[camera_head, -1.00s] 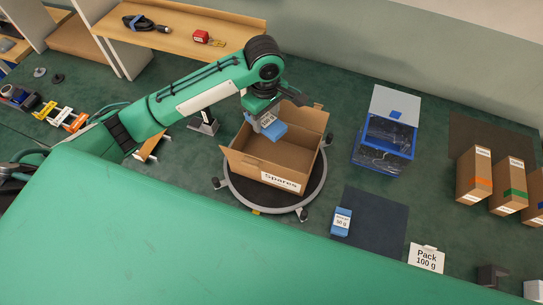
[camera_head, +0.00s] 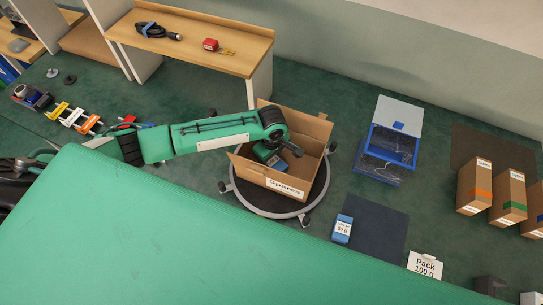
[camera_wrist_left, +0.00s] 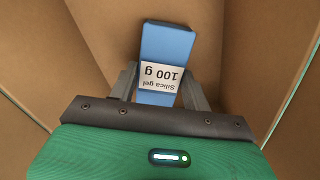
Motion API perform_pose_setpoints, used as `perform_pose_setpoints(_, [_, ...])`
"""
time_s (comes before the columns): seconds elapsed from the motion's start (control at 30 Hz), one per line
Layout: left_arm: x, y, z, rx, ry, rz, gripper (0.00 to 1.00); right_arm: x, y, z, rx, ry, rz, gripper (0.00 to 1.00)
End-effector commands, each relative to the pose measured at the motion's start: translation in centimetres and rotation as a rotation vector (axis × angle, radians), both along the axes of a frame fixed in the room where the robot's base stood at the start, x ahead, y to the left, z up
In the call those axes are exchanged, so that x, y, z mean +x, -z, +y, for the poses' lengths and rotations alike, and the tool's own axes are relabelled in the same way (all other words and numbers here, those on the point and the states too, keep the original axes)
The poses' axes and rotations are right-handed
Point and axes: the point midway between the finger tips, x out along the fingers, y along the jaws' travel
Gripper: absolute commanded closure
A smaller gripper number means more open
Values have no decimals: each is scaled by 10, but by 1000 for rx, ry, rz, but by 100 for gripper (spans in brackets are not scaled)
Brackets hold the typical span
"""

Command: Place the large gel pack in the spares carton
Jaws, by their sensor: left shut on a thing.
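The large gel pack (camera_wrist_left: 167,50) is blue with a white label reading "Silica gel 100 g". My left gripper (camera_wrist_left: 168,85) is shut on it, one finger on each side, inside the spares carton. The carton (camera_head: 304,165) is an open brown cardboard box labelled "Spares" on a round dark wheeled stand. In the head view the pack (camera_head: 279,161) is partly hidden by my left gripper (camera_head: 270,155). I cannot tell if the pack touches the carton floor. A small blue 50 g pack (camera_head: 342,229) is on a dark mat. My right gripper is not in view.
A blue crate (camera_head: 390,150) with a grey lid stands right of the carton. Several tall brown boxes (camera_head: 508,197) stand at far right. A "Pack 100 g" card (camera_head: 425,264) is at the front. A wooden bench (camera_head: 190,45) is behind.

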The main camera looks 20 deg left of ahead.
Motion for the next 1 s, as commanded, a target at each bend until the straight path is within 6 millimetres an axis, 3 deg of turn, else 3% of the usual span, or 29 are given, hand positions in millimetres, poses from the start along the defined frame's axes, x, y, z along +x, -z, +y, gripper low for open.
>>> perform_pose_setpoints(0.33, [0, 3, -1, -1, 0, 0, 76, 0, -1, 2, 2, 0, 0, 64])
perform_pose_setpoints(0.37, [0, 3, -1, -1, 0, 0, 48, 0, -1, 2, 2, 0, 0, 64])
perform_pose_setpoints(0.47, [0, 3, -1, -1, 0, 0, 30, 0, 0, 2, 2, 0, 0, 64])
perform_pose_setpoints(0.8, [1, 0, 0, -1, 0, -2, 30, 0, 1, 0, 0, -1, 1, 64])
perform_pose_setpoints(1.0, [1, -29, -1, -3, 1, -3, 30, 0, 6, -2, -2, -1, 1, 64])
